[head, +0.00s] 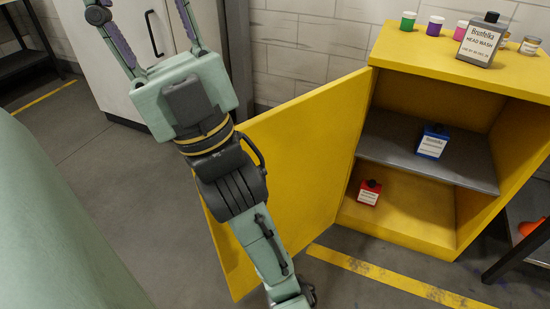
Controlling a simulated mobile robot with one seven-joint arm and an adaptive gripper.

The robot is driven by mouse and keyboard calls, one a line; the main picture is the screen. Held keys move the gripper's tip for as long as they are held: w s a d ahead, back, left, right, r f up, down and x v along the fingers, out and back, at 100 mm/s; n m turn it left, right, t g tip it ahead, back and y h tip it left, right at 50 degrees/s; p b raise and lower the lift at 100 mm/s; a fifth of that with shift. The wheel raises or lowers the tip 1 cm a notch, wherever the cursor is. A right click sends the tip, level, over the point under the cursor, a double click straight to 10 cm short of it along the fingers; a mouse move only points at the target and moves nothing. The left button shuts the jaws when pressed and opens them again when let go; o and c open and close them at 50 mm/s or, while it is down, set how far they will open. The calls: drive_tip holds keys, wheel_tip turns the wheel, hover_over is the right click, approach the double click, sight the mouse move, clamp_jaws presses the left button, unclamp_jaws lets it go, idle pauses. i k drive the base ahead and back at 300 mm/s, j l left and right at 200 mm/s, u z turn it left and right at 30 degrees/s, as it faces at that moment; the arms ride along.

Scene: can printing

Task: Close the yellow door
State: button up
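The yellow door (308,145) stands wide open at the left of the yellow cabinet (440,75). It is attached at the cabinet's left front edge and swings out toward the lower left, with its inner face toward me. My arm crosses in front of the door and hides its left part; I cannot tell whether they touch. My gripper (143,18) is at the upper left, pointing up and away from the door. Its two purple-padded fingers are spread apart and nothing shows between them. The fingertips run past the top edge of the picture.
A blue bottle (432,142) stands on the grey shelf and a red bottle (369,192) on the cabinet floor. A grey "Head Mask" bottle (481,40) and several small jars stand on top. A yellow line (395,280) crosses the floor. A white cabinet (120,55) stands behind my gripper.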

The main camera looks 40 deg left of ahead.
sight(306, 143)
drive_tip(key=k+j+z, duration=0.1)
drive_tip(key=j, duration=0.25)
drive_tip(key=k+j+z, duration=0.15)
drive_tip(key=j, duration=0.2)
drive_tip(key=k+j+z, duration=0.1)
drive_tip(key=j, duration=0.25)
drive_tip(key=j+z, duration=0.1)
drive_tip(key=j, duration=0.3)
drive_tip(key=k+j+z, duration=0.1)
drive_tip(key=j, duration=0.25)
drive_tip(key=k+j+z, duration=0.15)
drive_tip(key=j, duration=0.2)
drive_tip(key=i+j+z, duration=0.1)
drive_tip(key=j, duration=0.75)
drive_tip(key=i+j+z, duration=0.1)
drive_tip(key=j, duration=0.7)
drive_tip(key=k+j+u, duration=0.1)
drive_tip(key=k, duration=0.2)
drive_tip(key=k+j+u, duration=0.1)
drive_tip(key=k, duration=0.25)
